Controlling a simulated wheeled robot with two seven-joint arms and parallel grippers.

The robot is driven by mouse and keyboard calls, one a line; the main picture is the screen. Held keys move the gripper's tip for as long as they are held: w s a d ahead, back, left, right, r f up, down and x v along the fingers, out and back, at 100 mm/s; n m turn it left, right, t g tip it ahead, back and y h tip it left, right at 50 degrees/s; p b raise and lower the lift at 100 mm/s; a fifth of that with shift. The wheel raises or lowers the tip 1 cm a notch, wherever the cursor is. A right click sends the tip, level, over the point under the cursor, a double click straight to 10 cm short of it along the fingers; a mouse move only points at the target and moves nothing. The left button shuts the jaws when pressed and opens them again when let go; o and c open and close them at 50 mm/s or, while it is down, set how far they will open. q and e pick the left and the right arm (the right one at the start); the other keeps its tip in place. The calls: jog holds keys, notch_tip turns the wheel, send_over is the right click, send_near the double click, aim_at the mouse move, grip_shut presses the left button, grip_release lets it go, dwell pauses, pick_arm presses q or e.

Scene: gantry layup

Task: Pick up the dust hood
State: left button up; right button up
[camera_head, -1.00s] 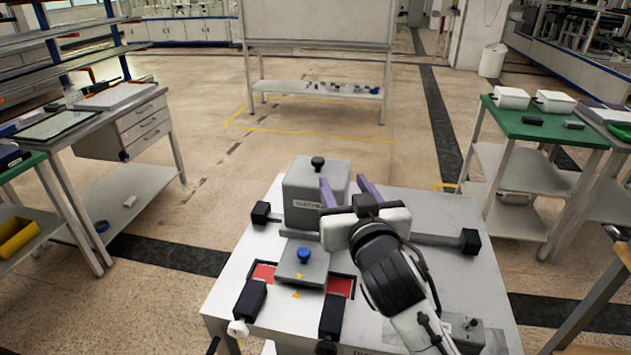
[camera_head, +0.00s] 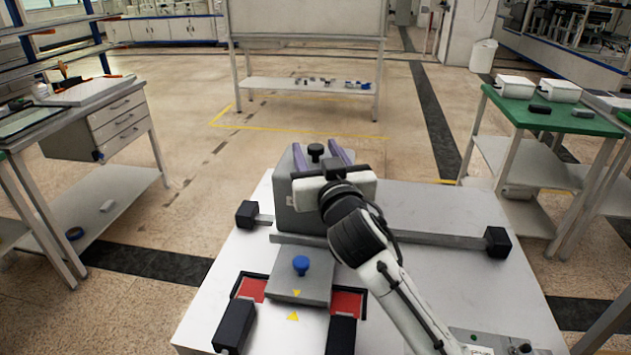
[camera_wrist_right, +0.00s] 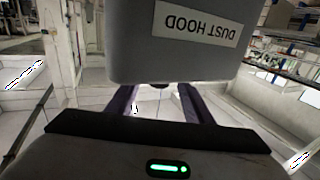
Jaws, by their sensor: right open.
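The dust hood (camera_head: 287,212) is a grey box with a black knob (camera_head: 315,152) on top. It stands on the white table in the head view, partly hidden by my right gripper. In the right wrist view the hood (camera_wrist_right: 180,58) fills the upper middle, its "DUST HOOD" label upside down. My right gripper (camera_head: 317,150) is open at the hood's top, its purple fingers appearing on either side of the knob. In the right wrist view the fingers (camera_wrist_right: 158,102) are apart with nothing held; I cannot tell whether they reach around the knob. My left gripper is not in view.
On the white table (camera_head: 440,270), a grey block with a blue knob (camera_head: 301,266) sits between red pads in front of the hood. A grey bar (camera_head: 430,238) with black end blocks crosses behind it. The table's right side is mostly clear.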

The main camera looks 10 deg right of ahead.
jog(key=shift+w+d, duration=0.1)
jog(key=shift+w, duration=2.6)
jog(key=shift+r, duration=0.1)
grip_shut()
